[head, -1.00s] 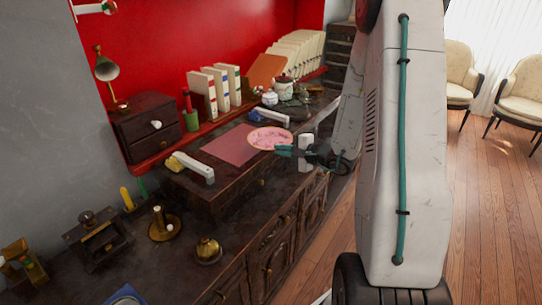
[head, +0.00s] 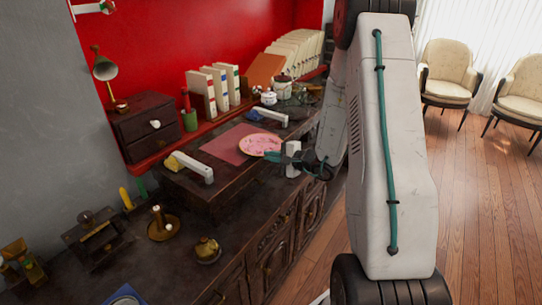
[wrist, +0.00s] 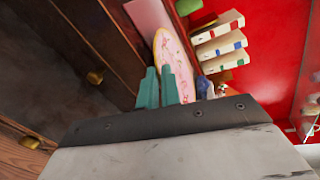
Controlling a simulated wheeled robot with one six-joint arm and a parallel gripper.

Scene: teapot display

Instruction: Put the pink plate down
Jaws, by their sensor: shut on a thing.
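The pink plate (head: 261,145) is round with a pale rim and a darker pink pattern. In the head view it is over the right part of a flat pink-red mat (head: 224,145) on the raised dark wooden shelf. My gripper (head: 274,158) has teal fingers and is shut on the plate's near right edge. In the wrist view the plate (wrist: 174,58) shows just beyond the fingertips (wrist: 158,74), with the mat (wrist: 148,16) behind it. I cannot tell whether the plate touches the mat.
White binders (head: 213,89) and a small drawer box (head: 147,126) stand behind. A brass bell (head: 207,249) sits on the lower desk in front.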

